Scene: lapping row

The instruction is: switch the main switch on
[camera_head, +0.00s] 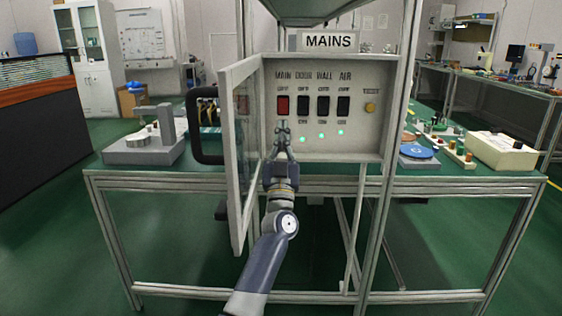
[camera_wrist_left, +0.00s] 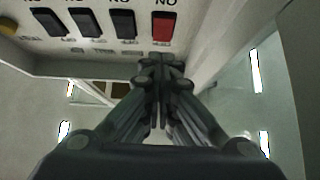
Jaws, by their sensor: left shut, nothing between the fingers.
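The red main switch (camera_head: 283,105) is leftmost in a row on the white MAINS panel (camera_head: 350,150). It also shows at the top of the left wrist view (camera_wrist_left: 163,28). I cannot tell which way its rocker is tipped. My left gripper (camera_head: 283,124) is shut and empty, its fingertips just below the red switch. In the left wrist view the closed fingertips (camera_wrist_left: 158,60) lie close to the switch's lower end; I cannot tell whether they touch. The spot under the main switch is hidden by the gripper. My right gripper is not in view.
Black switches (camera_head: 323,107) stand to the right, with lit green lamps (camera_head: 321,136) below them and a yellow button (camera_head: 370,107) at far right. The cabinet door (camera_head: 238,205) stands open just left of my arm. A bench (camera_head: 180,178) runs below.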

